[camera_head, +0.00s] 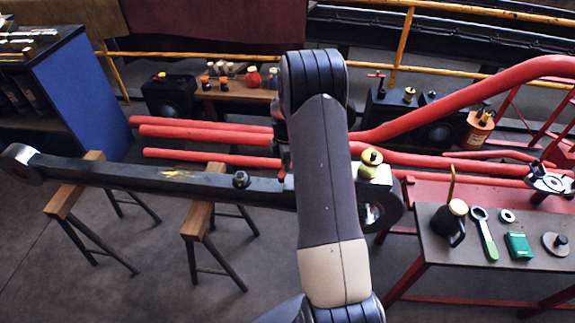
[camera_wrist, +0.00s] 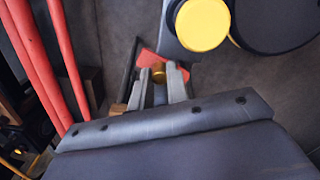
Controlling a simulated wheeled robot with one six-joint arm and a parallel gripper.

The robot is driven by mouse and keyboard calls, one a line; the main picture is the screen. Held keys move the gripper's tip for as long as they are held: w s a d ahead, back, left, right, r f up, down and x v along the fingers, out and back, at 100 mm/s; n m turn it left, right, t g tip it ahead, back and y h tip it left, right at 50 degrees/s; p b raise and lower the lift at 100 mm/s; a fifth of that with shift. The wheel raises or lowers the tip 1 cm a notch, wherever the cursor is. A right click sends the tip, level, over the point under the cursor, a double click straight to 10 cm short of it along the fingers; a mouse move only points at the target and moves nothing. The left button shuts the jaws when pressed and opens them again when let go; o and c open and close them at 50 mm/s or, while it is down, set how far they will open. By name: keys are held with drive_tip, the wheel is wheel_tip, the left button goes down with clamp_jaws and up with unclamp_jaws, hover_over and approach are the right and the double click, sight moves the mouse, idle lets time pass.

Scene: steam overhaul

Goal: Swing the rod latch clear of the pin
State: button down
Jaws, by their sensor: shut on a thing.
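The dark connecting rod (camera_head: 150,178) lies across wooden-topped trestles, its right end an eye with a bright bore (camera_head: 371,213). A brass-coloured cup (camera_head: 371,158) stands on that end; its yellow top (camera_wrist: 202,25) is large in the wrist view. In the wrist view my gripper (camera_wrist: 161,76) is shut, with a small brass-coloured knob (camera_wrist: 158,69) between its fingertips. A red piece (camera_wrist: 149,57), apparently the rod latch, shows just beyond the tips. In the head view my arm hides the gripper and latch. I cannot make out the pin.
A bench (camera_head: 440,247) at right holds a dark can (camera_head: 450,222), a green-handled tool (camera_head: 485,235) and a green box (camera_head: 518,245). Red pipes (camera_head: 220,142) run behind the rod. A blue cabinet (camera_head: 85,95) stands at left. The floor at front left is clear.

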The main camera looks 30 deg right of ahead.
drive_tip(key=shift+w+a+n, duration=0.2)
drive_tip(key=shift+w+n, duration=0.05)
drive_tip(key=shift+n, duration=0.75)
drive_tip(key=shift+b, duration=0.3)
drive_tip(key=c, duration=1.4)
unclamp_jaws()
drive_tip(key=shift+o, duration=0.2)
wheel_tip(320, 180, up, 11)
drive_tip(key=shift+f, duration=0.15)
